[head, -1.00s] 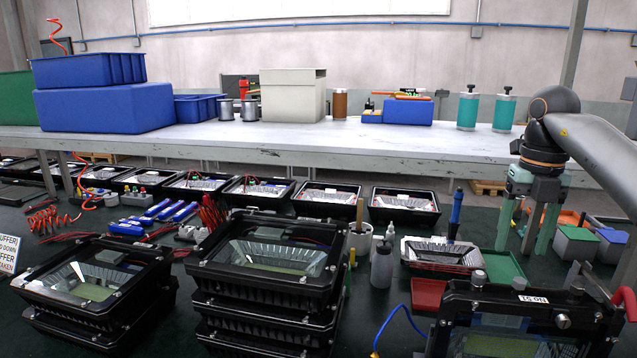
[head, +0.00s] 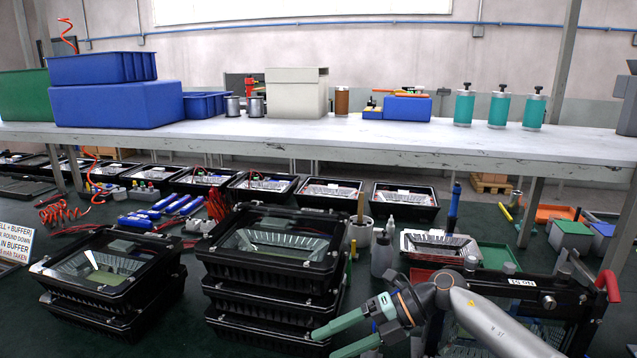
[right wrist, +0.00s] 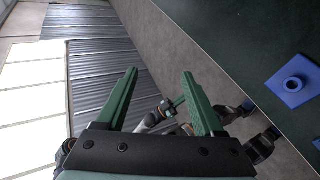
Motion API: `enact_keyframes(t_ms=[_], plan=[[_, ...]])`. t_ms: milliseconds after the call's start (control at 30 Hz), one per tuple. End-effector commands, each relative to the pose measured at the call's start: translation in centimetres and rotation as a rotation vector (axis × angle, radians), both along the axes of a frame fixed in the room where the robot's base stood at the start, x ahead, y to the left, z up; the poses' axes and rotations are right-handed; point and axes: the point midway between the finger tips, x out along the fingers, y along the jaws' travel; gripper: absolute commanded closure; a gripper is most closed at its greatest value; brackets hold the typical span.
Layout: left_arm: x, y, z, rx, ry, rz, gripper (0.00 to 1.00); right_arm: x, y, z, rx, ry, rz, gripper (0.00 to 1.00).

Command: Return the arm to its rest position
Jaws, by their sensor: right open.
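My right arm comes in from the right in the head view. Its gripper (head: 325,343) is low at the front, in front of the stacked floodlight housings' (head: 270,245) right edge, with its fingers pointing left. The gripper is open and empty. In the right wrist view its two green fingers (right wrist: 159,73) stand wide apart with nothing between them at the tips. A small green and pale arm part (right wrist: 172,105) shows beyond them, perhaps my left arm; its jaws are not clear. My left gripper is not in the head view.
A framed housing fixture (head: 530,290) with a red handle stands right behind my right arm. Another housing stack (head: 105,270) is at left. A raised white shelf (head: 330,135) spans the back.

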Motion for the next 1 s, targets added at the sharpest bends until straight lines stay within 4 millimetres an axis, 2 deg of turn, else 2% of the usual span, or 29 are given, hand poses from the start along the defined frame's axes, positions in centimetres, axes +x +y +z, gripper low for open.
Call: enact_keyframes(t_ms=[33,133,233,367,467,567,733,867,1000], plan=[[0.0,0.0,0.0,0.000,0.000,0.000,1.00,-1.2,1.9,-0.7,0.105,0.037,-0.024,0.30],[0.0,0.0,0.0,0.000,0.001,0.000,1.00,-2.5,4.6,-0.7,0.310,0.108,-0.111,0.30],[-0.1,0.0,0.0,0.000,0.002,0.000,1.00,-3.2,5.9,-0.7,0.496,0.193,-0.232,0.30],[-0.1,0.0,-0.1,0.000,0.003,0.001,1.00,-3.5,5.7,-1.3,0.701,0.329,-0.432,0.30],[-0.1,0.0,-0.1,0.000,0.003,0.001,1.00,-3.5,4.3,-2.7,0.827,0.448,-0.614,0.30],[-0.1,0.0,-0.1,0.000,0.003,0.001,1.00,-3.7,2.1,-5.1,0.921,0.577,-0.816,0.30],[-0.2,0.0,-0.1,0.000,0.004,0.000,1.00,-5.7,-2.7,-11.1,1.002,0.814,-1.182,0.30],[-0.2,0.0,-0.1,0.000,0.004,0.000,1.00,-9.4,-6.7,-16.9,0.997,1.007,-1.473,0.30],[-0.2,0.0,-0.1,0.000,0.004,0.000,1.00,-15.3,-10.3,-22.6,0.930,1.208,-1.759,0.30]])
